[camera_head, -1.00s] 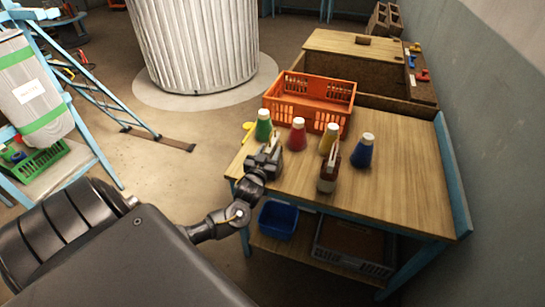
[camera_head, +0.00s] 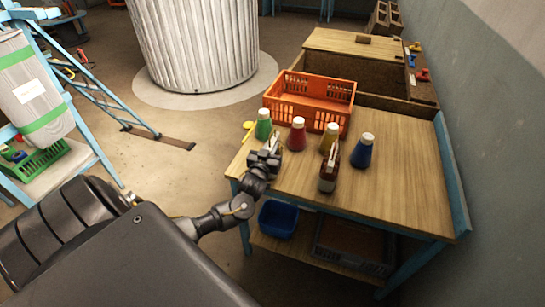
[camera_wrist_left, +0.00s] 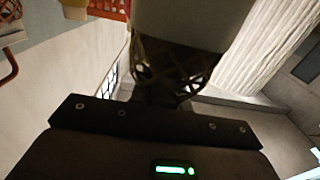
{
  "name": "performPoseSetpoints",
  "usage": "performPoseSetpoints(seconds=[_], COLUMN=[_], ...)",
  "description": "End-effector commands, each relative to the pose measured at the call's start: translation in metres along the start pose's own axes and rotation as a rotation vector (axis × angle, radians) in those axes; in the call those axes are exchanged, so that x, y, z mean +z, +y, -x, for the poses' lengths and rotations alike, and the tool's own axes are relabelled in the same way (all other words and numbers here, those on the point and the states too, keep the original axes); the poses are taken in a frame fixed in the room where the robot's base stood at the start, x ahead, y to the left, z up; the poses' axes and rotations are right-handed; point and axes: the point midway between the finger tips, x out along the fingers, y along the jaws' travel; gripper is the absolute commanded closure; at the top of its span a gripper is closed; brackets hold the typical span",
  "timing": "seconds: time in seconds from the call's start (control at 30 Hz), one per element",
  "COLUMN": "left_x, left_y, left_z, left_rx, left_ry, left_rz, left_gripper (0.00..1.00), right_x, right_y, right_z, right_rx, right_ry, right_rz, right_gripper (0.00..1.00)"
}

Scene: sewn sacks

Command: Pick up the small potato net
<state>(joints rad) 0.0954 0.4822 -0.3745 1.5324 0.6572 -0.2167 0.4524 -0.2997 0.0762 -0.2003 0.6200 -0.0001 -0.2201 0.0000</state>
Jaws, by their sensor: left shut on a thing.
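My left gripper (camera_head: 266,154) is at the left edge of the wooden workbench, beside the green bottle. In the left wrist view a dark open-mesh net (camera_wrist_left: 172,72) hangs in front of the gripper body, against a pale blunt shape that covers its upper part. The gripper is shut on this net. Its contents are too dark to make out. In the head view the net is too small and too hidden by the gripper to tell apart. My right gripper is not in view.
On the workbench (camera_head: 410,185) stand green (camera_head: 263,126), red (camera_head: 297,134), yellow (camera_head: 328,139) and blue (camera_head: 363,151) bottles and a dark brown bottle (camera_head: 328,178). An orange crate (camera_head: 310,90) is behind them. A blue bin (camera_head: 278,219) sits below. The front right benchtop is clear.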

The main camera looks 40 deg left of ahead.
Motion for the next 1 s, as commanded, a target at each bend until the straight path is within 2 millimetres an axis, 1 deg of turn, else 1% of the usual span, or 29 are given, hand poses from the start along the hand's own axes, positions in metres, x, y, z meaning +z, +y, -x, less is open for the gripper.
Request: performPoseSetpoints(seconds=[1.0], left_x=[0.0008], left_y=[0.0007], left_z=[0.0005], left_rx=[0.001], left_ry=[-0.002], left_rz=[0.001], left_gripper=[1.00], right_x=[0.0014], right_y=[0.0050], right_z=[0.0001], right_rx=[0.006], right_ry=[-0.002], right_rz=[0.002], right_gripper=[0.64])
